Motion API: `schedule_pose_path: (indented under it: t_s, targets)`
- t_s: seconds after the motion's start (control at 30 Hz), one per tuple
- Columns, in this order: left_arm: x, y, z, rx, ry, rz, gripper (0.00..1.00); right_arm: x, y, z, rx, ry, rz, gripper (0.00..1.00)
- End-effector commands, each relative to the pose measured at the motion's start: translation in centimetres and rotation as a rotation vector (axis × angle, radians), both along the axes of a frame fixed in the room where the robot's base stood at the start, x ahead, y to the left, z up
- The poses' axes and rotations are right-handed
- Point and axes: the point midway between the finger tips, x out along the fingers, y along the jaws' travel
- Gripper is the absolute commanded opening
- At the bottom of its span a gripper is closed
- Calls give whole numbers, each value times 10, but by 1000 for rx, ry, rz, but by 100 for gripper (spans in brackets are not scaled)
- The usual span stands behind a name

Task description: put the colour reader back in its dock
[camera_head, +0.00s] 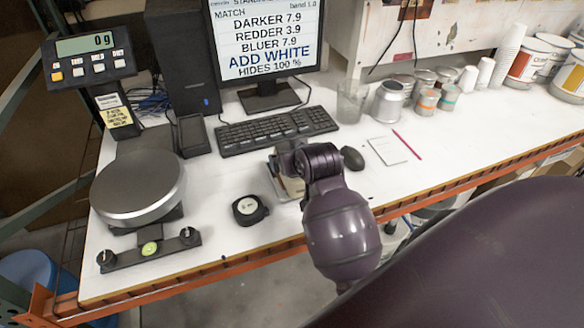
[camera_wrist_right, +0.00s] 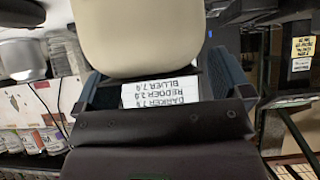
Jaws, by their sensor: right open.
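My right gripper (camera_head: 284,168) hangs over the table in front of the keyboard, mostly hidden by my purple wrist. Its fingers are open in the wrist view (camera_wrist_right: 162,80). A smooth cream, rounded body (camera_wrist_right: 136,38) fills the space between them, close to the camera. A pale, tan-edged object (camera_head: 289,187) shows below the gripper in the head view; it may be the colour reader, but too little shows to be sure. A small black stand (camera_head: 194,136) beside the keyboard looks like the dock and seems empty. My left gripper is out of view.
A black, white-faced round device (camera_head: 250,209) lies left of the gripper. A scale (camera_head: 139,187) stands at the left. The keyboard (camera_head: 277,131), monitor (camera_head: 266,40), mouse (camera_head: 352,158) and notepad (camera_head: 387,151) are nearby. Cans and cups line the back right. The table's front edge is close.

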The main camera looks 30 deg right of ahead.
Motion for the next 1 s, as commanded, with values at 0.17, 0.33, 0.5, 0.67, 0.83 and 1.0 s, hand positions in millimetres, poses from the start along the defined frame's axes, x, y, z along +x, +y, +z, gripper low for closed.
schedule_pose_path:
  t_s: [0.17,0.33,0.5,0.67,0.83,1.0]
  targets:
    - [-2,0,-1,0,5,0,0,10,-2,-7,0,-1,1,96]
    - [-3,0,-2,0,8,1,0,10,-2,-8,0,-1,0,96]
    - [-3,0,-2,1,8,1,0,10,-2,-8,0,-1,0,81]
    - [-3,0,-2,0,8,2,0,10,-2,-8,0,-1,0,56]
    - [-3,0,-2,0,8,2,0,10,-2,-8,0,-1,0,30]
    - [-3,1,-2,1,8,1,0,10,-2,-6,-1,-5,1,14]
